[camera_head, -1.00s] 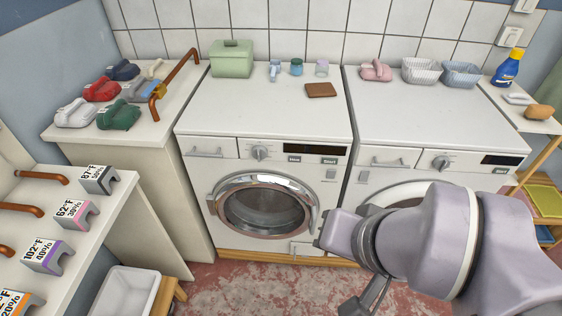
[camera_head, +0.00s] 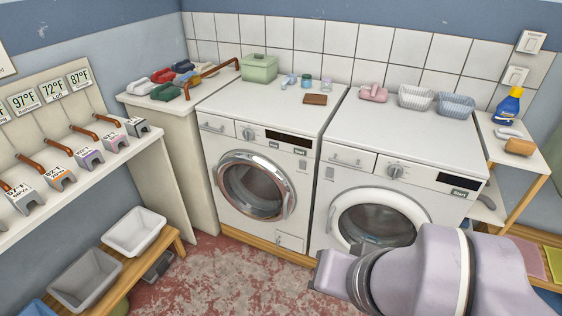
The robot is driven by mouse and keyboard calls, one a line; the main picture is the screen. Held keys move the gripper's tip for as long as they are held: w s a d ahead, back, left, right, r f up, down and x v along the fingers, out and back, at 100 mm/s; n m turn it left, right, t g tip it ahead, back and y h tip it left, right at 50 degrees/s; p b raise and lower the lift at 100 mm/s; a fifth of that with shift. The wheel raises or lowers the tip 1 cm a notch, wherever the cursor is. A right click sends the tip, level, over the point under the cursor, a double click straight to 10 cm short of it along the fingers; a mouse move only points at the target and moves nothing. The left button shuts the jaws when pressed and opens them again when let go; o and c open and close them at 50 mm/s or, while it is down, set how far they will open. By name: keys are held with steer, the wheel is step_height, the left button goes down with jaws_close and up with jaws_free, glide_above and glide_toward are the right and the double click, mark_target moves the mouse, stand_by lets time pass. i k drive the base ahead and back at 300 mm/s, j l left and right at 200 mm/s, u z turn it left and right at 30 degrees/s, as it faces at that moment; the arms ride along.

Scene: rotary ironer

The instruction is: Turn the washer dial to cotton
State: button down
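Two white front-loading machines stand side by side. The left machine (camera_head: 215,175) has a chrome-ringed round door, a dial (camera_head: 248,134) left of a dark display, and two labelled buttons below that display. The right machine (camera_head: 322,200) has a white-ringed round door and a dial (camera_head: 396,171) left of a dark display with one Start button. Which machine is the washer, and the dial markings, are too small to tell. My lilac arm is at the lower right, in front of the right machine and apart from both dials. My gripper's fingers are not visible.
A white shelf (camera_head: 95,172) with several labelled clips and brown handles is at left, above bins (camera_head: 135,232). Irons (camera_head: 165,91), a green box (camera_head: 259,68), a brown block (camera_head: 315,99) and baskets (camera_head: 415,98) sit on top. Reddish floor (camera_head: 225,270) is open in front.

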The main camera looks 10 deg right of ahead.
mark_target(248, 135)
steer(key=i+z, duration=0.1)
steer(key=i, duration=0.85)
steer(key=i+j+z, duration=0.15)
steer(key=i, duration=0.85)
